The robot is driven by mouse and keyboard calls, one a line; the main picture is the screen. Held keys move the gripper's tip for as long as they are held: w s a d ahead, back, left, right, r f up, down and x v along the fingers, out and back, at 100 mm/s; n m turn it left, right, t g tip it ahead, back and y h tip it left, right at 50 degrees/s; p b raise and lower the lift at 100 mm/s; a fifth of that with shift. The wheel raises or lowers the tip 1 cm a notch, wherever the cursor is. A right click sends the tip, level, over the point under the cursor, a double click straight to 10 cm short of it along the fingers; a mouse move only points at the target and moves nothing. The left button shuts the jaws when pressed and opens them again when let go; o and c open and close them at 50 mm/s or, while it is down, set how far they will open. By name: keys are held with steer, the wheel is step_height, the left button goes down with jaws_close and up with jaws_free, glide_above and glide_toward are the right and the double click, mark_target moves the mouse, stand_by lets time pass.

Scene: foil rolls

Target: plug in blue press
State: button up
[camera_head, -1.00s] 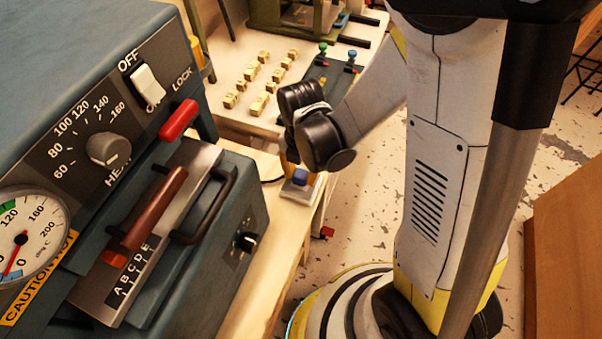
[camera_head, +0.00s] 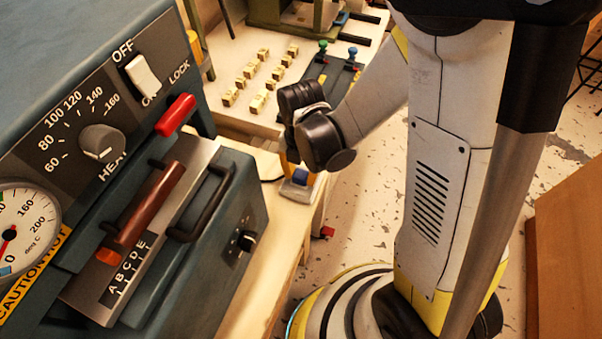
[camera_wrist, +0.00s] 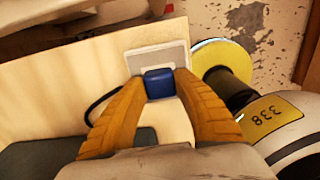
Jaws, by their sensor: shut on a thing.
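The blue press (camera_head: 225,265) is a large blue-grey machine with a dial, an OFF/ON rocker switch (camera_head: 142,78), a heat knob and a red lever, at the left of the head view. My gripper (camera_wrist: 160,82) is shut on a small blue plug (camera_wrist: 159,86), between its ribbed orange fingers in the wrist view. The plug also shows in the head view (camera_head: 300,176). A pale grey socket plate (camera_wrist: 152,61) lies on the bench edge at the plug; it also shows in the head view (camera_head: 314,181). I cannot tell whether the plug is in the socket.
The wooden bench (camera_head: 262,225) runs between the press and my body. A dark cord (camera_wrist: 94,108) loops beside the left finger. Behind, a pale table holds several small yellow blocks (camera_head: 257,104) and a dark board with green and blue knobs. Speckled floor lies at right.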

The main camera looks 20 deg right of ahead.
steer(key=shift+f, duration=0.15)
steer(key=o, duration=1.2)
step_height(320, 180, up, 12)
steer(key=shift+r, duration=0.1)
steer(key=s+d+r+m+t, duration=0.1)
steer(key=d+r+m+t, duration=0.1)
steer(key=m, duration=0.7)
steer(key=s+d+r+m+t, duration=0.2)
steer(key=r+m, duration=0.2)
steer(key=m, duration=0.6)
steer(key=s+d+r+m+t, duration=0.2)
steer(key=m+t, duration=0.1)
steer(key=m, duration=0.6)
steer(key=shift+r, duration=0.4)
